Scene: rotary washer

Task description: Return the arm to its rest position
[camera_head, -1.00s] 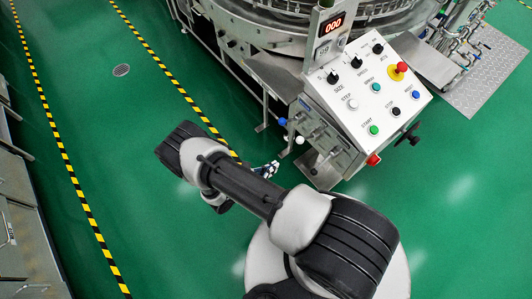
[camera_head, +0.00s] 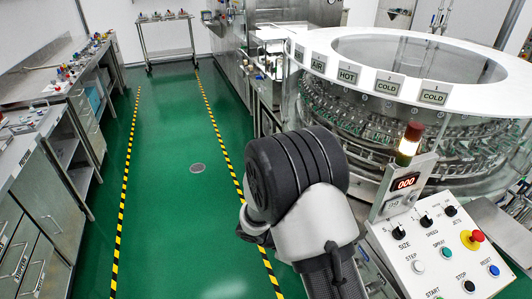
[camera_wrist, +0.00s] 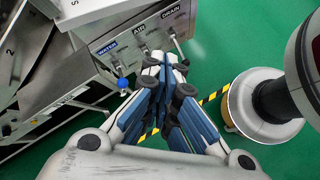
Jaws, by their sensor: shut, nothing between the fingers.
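My gripper (camera_wrist: 165,66) shows in the wrist view with its fingers together, shut and empty. Its tips point up in that view toward the front of a steel panel (camera_wrist: 140,45) labelled WATER, AIR and DRAIN. The gripper seems apart from the panel, but the exact gap cannot be told. In the head view my arm rises folded in the lower middle, left of the control panel (camera_head: 437,252). The gripper cannot be made out in the head view.
The rotary washer (camera_head: 398,108) stands at the right, with the control panel in front. Steel benches with drawers (camera_head: 40,235) line the left. A cart (camera_head: 166,38) stands at the back. Green floor (camera_head: 170,220) between yellow-black stripes is clear, apart from a drain (camera_head: 197,168).

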